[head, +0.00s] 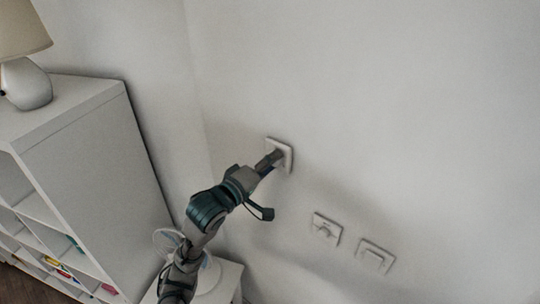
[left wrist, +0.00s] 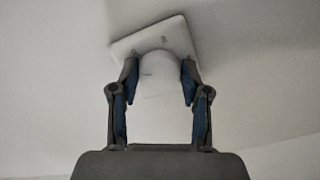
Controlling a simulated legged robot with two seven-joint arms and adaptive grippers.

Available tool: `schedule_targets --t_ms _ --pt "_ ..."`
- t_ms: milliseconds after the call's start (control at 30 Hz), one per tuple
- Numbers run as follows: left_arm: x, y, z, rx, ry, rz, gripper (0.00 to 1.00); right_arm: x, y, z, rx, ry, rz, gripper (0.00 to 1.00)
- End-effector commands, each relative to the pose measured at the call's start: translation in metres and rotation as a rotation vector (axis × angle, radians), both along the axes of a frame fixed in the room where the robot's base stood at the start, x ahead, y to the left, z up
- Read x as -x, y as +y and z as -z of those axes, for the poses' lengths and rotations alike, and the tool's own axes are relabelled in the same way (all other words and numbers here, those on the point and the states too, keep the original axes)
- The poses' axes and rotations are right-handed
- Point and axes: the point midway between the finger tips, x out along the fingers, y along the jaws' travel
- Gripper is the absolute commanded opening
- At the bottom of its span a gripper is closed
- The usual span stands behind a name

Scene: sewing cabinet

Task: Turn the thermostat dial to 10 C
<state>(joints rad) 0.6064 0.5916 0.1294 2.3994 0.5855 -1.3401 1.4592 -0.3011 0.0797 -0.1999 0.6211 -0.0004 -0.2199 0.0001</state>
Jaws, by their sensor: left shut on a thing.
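The thermostat is a white square plate (head: 286,150) on the wall, near the middle of the head view. Its round white dial (left wrist: 160,75) shows in the left wrist view, standing out from the plate. My left gripper (head: 272,160) reaches up to it from the lower left. In the left wrist view its two fingers (left wrist: 160,82) sit on either side of the dial, shut on it. In the head view the gripper hides the dial. No scale numbers are readable, so the dial's setting cannot be told. My right gripper is not in view.
Two white wall fittings, one (head: 326,229) and another (head: 375,256), are on the wall below and right of the thermostat. A white shelf unit (head: 90,150) with a lamp (head: 27,85) stands at left. A fan (head: 168,240) stands on a low white table (head: 226,278) beneath my arm.

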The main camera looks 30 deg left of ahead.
Motion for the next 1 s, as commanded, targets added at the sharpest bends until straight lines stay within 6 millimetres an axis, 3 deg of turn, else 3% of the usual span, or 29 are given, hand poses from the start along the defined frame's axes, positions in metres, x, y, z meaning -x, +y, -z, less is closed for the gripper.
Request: schedule_targets --t_ms 33,400,700,1000 --pt "0.000 0.002 -0.007 0.047 0.004 -0.005 0.12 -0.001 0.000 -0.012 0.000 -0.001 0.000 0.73" --pt "0.000 0.002 -0.005 0.317 0.045 -0.007 0.12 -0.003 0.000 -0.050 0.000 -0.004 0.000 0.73" --pt "0.000 0.002 -0.002 0.423 0.061 -0.006 0.12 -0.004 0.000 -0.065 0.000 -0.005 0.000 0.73" --pt "0.000 0.002 0.000 0.445 0.066 -0.004 0.12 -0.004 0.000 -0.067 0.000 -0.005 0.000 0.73"
